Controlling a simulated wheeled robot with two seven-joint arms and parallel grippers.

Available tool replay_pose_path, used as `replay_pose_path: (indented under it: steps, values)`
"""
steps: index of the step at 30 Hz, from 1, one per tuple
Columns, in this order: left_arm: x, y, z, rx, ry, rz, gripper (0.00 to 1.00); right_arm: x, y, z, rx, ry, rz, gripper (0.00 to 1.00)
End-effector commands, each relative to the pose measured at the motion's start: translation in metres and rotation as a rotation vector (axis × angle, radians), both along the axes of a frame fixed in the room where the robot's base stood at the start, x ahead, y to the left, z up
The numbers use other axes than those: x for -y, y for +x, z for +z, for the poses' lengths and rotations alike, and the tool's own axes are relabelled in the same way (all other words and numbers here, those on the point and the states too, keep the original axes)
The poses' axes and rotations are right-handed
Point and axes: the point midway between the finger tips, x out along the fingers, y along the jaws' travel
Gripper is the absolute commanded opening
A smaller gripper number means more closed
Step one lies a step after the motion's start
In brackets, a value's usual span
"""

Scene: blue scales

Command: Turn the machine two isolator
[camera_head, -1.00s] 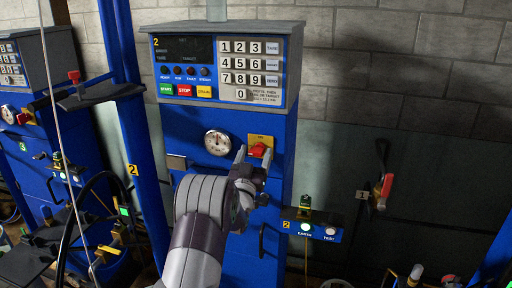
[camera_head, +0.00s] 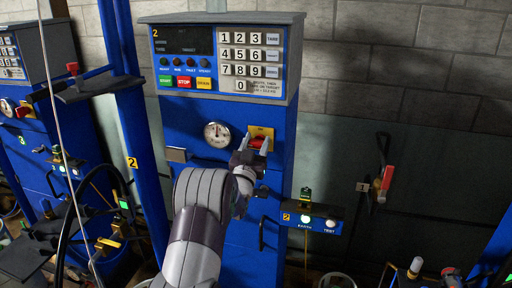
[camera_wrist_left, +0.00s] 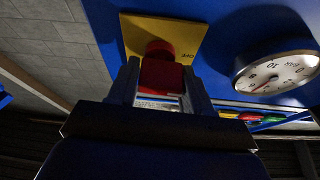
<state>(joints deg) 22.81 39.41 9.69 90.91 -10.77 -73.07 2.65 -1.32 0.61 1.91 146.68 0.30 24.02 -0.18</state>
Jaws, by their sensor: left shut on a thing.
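The machine two isolator is a red knob (camera_head: 257,143) on a yellow plate (camera_head: 264,131), set in the front of the blue machine marked 2. My left gripper (camera_head: 255,147) is at the isolator, with its fingers on either side of the knob, shut on it. The wrist view shows the red knob (camera_wrist_left: 160,74) between the two fingers (camera_wrist_left: 160,88), with the yellow plate (camera_wrist_left: 185,33) behind and the lettering OFF beside it. The fingers hide part of the knob, so I cannot tell its exact angle. My right gripper is not in view.
A round dial gauge (camera_head: 216,134) sits just left of the isolator. A keypad panel (camera_head: 224,60) is above it. An earth and test light box (camera_head: 312,221) juts out at lower right. Machine three (camera_head: 40,130) stands at left, and a red-handled lever (camera_head: 385,183) is on the right wall.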

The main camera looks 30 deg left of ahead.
Motion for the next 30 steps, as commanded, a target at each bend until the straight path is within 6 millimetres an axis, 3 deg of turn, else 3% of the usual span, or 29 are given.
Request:
replay_pose_path:
  steps: [1, 15, 30]
  values:
    - [0.0, 0.0, -0.004, -0.002, 0.026, 0.001, 0.19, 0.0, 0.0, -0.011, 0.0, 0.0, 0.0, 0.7]
    - [0.001, 0.0, -0.005, -0.1, 0.432, 0.002, 0.19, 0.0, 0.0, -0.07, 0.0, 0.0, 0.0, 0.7]
    - [0.004, 0.001, 0.0, -0.212, 0.894, 0.002, 0.19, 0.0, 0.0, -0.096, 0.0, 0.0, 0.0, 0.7]
